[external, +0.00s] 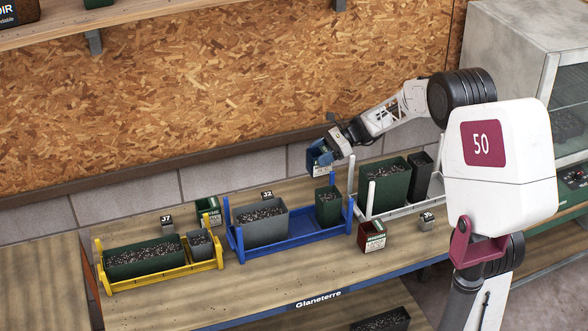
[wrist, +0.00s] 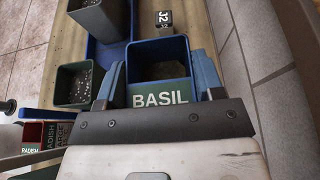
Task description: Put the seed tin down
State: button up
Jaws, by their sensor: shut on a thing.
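The seed tin (wrist: 160,98) is blue with a green label reading BASIL; its open top shows in the wrist view. My gripper (wrist: 160,85) is shut on it, one finger on each side. In the external view, my gripper (external: 322,150) holds the tin (external: 320,164) above the back of the bench, near the right end of the blue rack (external: 290,240). The tin appears raised and tilted, clear of the bench. The underside of the tin is hidden.
The blue rack holds a grey pot (external: 261,222) and a green pot (external: 328,207). A yellow rack (external: 165,280) stands left, a white rack (external: 400,211) right. A red tin (external: 372,238) and a green tin (external: 208,212) stand on the bench. The front strip of bench is mostly clear.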

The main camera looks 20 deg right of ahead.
aim_at(320, 169)
notch_tip(320, 169, down, 6)
jog(key=shift+f, duration=0.15)
dwell(0.4)
jog(key=shift+f, duration=1.9)
jog(key=o, duration=1)
jog(key=shift+f, duration=0.15)
jog(key=shift+r, duration=0.2)
jog(key=v, duration=1.2)
jog(key=shift+d+f, duration=0.1)
